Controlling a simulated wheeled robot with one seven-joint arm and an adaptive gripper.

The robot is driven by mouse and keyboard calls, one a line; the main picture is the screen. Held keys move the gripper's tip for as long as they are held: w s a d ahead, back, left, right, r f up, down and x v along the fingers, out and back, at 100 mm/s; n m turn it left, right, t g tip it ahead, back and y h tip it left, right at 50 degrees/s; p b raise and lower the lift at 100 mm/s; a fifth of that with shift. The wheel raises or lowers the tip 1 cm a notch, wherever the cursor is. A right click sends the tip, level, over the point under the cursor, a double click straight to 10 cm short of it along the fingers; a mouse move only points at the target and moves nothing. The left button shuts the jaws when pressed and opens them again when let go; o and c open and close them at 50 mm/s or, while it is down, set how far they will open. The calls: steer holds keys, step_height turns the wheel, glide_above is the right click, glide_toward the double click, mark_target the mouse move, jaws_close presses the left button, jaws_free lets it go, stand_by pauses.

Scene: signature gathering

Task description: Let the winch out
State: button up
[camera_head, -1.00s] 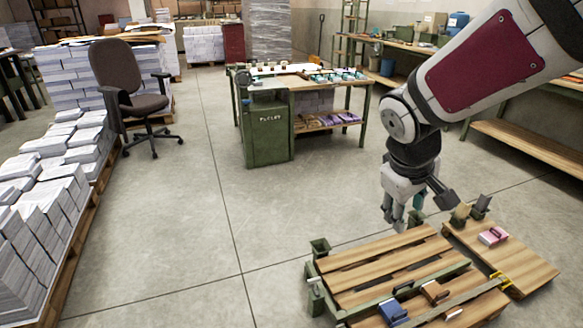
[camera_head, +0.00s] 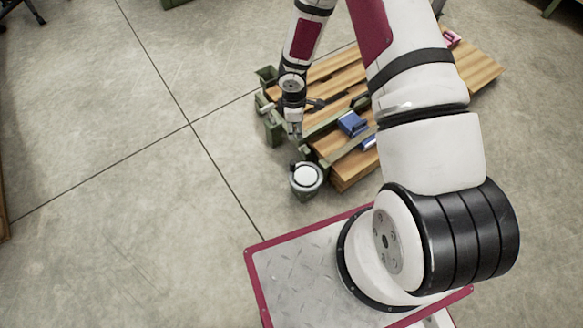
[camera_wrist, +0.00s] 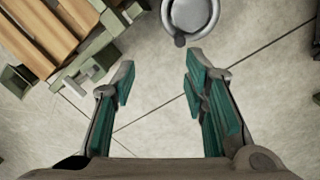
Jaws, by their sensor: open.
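A round grey drum-like part (camera_head: 306,182) with a pale disc on top and a dark knob on its rim sits at the near left corner of the slatted wooden bench; I take it to be the winch. It also shows at the top of the wrist view (camera_wrist: 190,14), partly cut off, its dark knob (camera_wrist: 179,41) toward my gripper. My gripper (camera_head: 296,134) is just beyond it in the head view, pointing down beside the bench's left end. In the wrist view my gripper (camera_wrist: 158,78) has its green-padded fingers apart, with bare floor between them.
The wooden bench (camera_head: 325,74) with green metal fittings (camera_head: 276,128) lies right of my gripper. A blue block (camera_head: 352,123) sits on it, and a pink one (camera_head: 452,38) farther off. The concrete floor (camera_head: 110,200) to the left is clear.

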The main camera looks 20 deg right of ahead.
steer(key=b, duration=0.2)
glide_above(293, 163)
step_height(293, 163, down, 8)
steer(key=shift+n+g+y, duration=0.3)
steer(key=shift+n+y, duration=0.1)
step_height(293, 163, down, 13)
steer(key=b, duration=0.4)
steer(key=shift+w+b, duration=0.15)
steer(key=shift+b, duration=0.15)
jaws_close()
